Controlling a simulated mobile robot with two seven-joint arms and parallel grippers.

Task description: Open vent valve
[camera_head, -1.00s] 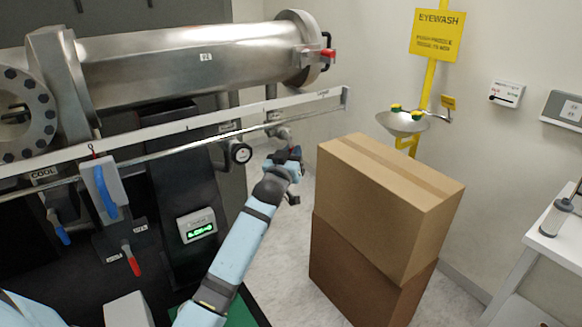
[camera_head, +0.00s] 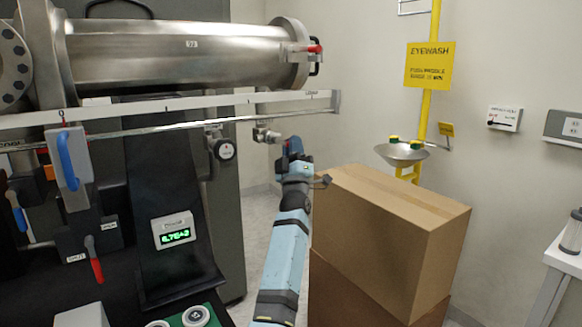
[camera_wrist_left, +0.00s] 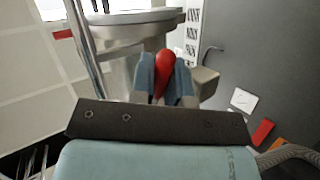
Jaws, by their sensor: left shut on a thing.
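My left gripper (camera_head: 291,148) is at the end of the light blue arm, just right of a small metal pipe fitting (camera_head: 265,135) below the long steel chamber (camera_head: 185,55). In the left wrist view the gripper (camera_wrist_left: 165,82) is shut on a red handle (camera_wrist_left: 166,62), which I take to be the vent valve's. The handle's rounded red end shows between the two grey-blue fingers. The rest of the valve is mostly hidden behind the fingers, and its angle cannot be told. My right gripper is not in view.
Two stacked cardboard boxes (camera_head: 395,235) stand close to the right of my left arm. A white rail (camera_head: 170,110) runs above the gripper. A round gauge (camera_head: 225,149) and a panel with a green display (camera_head: 174,230) are to the left. An eyewash basin (camera_head: 402,152) is behind.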

